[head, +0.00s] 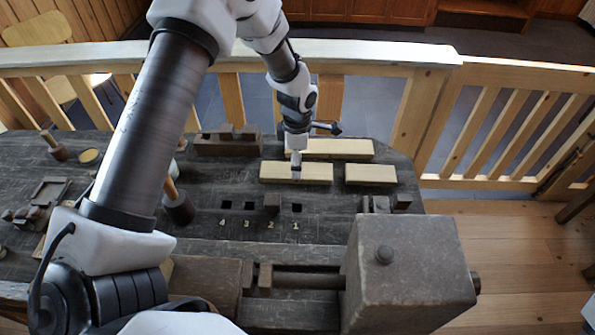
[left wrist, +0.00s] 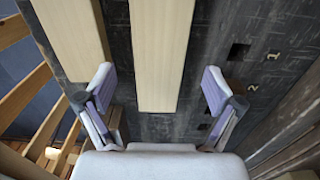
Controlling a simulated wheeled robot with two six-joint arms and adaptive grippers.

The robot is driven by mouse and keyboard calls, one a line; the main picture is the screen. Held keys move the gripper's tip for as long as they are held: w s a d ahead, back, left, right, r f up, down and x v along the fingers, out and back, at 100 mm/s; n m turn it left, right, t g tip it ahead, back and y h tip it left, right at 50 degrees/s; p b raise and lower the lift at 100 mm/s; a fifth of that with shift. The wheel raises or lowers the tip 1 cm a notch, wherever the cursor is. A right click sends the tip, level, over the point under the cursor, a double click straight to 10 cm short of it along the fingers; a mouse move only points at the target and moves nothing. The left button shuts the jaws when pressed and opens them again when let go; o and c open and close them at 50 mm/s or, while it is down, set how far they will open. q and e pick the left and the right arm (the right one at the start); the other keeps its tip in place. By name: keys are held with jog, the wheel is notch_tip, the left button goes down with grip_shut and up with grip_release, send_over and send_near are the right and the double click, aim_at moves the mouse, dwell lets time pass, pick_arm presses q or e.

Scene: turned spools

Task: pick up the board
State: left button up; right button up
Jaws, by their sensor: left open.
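Three pale wooden boards lie flat on the dark workbench. The near left board (head: 275,171) is under my left gripper (head: 296,167). A second board (head: 340,149) lies behind it and a third board (head: 370,174) to its right. In the left wrist view, my left gripper (left wrist: 158,87) is open, with the near left board (left wrist: 158,45) between its spread fingers and a gap on each side. The back board (left wrist: 75,35) shows at the left there. I cannot tell how far the fingertips are above the bench. My right gripper is not in view.
The workbench (head: 225,205) has square holes with small numbers in front of the boards. A large vise block (head: 405,265) stands at the near right. A mallet (head: 178,207) and a dark wooden block (head: 225,146) are to the left. A wooden railing (head: 390,55) runs behind.

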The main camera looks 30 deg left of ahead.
pick_arm(q)
notch_tip(320, 180, down, 3)
jog(key=shift+a+f, duration=0.1)
jog(key=shift+f, duration=0.05)
jog(key=c, duration=1.3)
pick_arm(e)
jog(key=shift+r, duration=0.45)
